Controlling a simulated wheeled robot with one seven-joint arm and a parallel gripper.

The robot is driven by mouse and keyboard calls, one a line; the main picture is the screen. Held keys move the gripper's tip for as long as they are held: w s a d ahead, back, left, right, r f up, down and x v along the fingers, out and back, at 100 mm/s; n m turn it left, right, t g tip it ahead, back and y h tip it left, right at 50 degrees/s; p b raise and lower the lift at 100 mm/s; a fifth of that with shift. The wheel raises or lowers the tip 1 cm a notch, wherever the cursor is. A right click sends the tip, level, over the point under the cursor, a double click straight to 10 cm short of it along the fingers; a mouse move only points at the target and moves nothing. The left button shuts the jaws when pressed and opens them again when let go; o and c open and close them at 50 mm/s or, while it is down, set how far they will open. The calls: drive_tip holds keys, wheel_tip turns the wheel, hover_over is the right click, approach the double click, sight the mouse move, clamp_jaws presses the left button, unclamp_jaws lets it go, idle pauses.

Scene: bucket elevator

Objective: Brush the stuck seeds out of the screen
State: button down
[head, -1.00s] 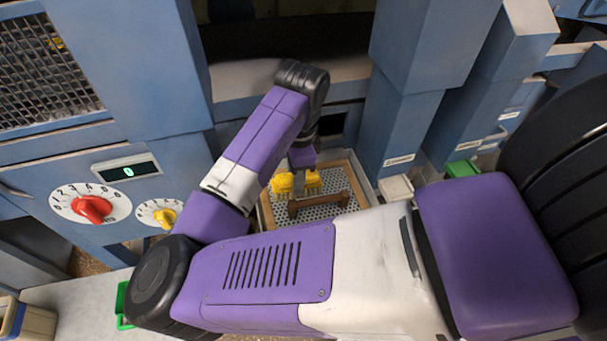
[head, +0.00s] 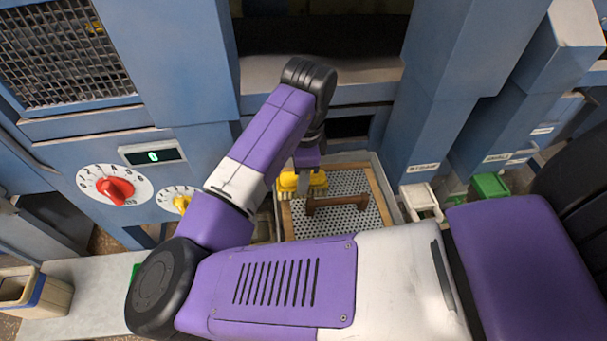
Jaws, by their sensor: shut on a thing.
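The screen (head: 355,184) is a perforated metal sheet in a wooden frame, lying in a tray below the machine's opening. A brown bridge-shaped wooden bar (head: 345,200) stands across its middle. My gripper (head: 304,180) is shut on a yellow brush (head: 319,181) with pale bristles pointing down. The brush is over the left part of the screen, beside the bar. I cannot tell whether the bristles touch the sheet. My arm hides part of the gripper and the screen's near-left side. Stuck seeds are too small to make out.
Blue chutes (head: 430,110) rise close on the right, with a white bin (head: 421,199) and a green bin (head: 490,186) below. A beige bin (head: 35,292) stands at lower left.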

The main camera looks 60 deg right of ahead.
drive_tip(key=shift+w+a, duration=0.45)
drive_tip(key=shift+w+r+p, duration=0.1)
drive_tip(key=shift+r+p, duration=0.85)
drive_tip(key=shift+s+d+r+p, duration=0.1)
drive_tip(key=shift+r+p, duration=0.1)
drive_tip(key=shift+r, duration=0.45)
drive_tip(key=shift+s+d+r+p, duration=0.15)
drive_tip(key=shift+r+p, duration=0.1)
drive_tip(key=shift+r, duration=0.4)
drive_tip(key=shift+s+d+r+p, duration=0.1)
drive_tip(key=shift+r+p, duration=0.1)
drive_tip(key=shift+r, duration=0.45)
drive_tip(key=shift+s+r, duration=0.1)
drive_tip(key=shift+r, duration=1.4)
drive_tip(key=shift+s, duration=0.1)
